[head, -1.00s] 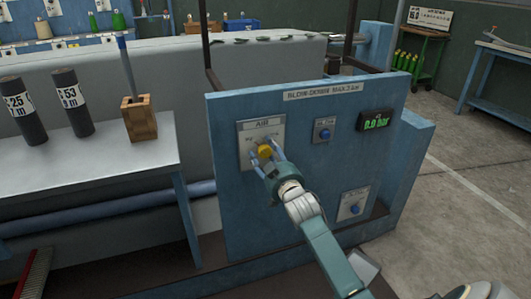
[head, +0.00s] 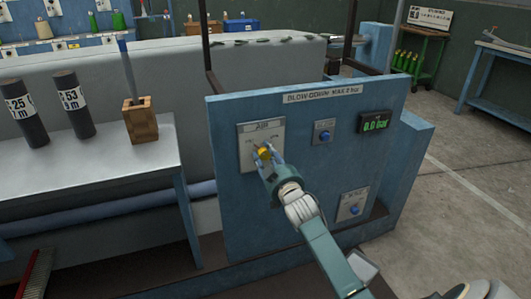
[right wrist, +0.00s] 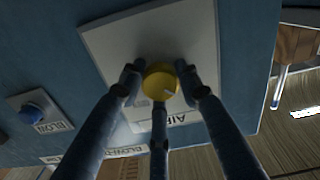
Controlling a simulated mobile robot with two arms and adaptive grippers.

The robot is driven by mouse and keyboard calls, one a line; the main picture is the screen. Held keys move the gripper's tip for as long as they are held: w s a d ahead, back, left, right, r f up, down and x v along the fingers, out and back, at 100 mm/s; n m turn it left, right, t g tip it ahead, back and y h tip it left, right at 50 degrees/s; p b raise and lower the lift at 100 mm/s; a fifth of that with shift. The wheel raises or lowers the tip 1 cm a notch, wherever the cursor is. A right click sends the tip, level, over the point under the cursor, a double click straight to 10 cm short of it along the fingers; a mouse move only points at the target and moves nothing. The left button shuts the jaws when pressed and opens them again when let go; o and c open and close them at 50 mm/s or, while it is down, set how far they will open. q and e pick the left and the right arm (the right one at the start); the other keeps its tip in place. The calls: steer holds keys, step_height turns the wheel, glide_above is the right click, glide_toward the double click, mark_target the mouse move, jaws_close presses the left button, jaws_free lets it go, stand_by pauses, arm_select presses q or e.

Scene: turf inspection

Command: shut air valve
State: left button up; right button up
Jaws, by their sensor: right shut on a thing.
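The air valve's yellow knob (head: 263,153) sits on a grey plate marked AIR (head: 247,133) at the left of the blue panel. My right gripper (head: 266,160) is shut on the knob, its fingers around it. The right wrist view shows the yellow knob (right wrist: 160,82) between the fingers of my right gripper (right wrist: 160,90), in front of the pale plate (right wrist: 200,40). The fingers hide part of the knob and plate, so I cannot tell its exact setting. The display (head: 376,122) reads 0.0 bar. My left gripper is not in view.
The blue panel (head: 300,190) also carries an upper blue button (head: 324,135) and a lower one (head: 354,210). A grey table (head: 80,170) at the left bears two dark cylinders (head: 75,100) and a wooden block (head: 139,120). Open floor (head: 470,210) lies at right.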

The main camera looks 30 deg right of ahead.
steer(key=shift+f, duration=0.1)
steer(key=o, duration=1.2)
steer(key=shift+c, duration=0.2)
steer(key=v, duration=1.2)
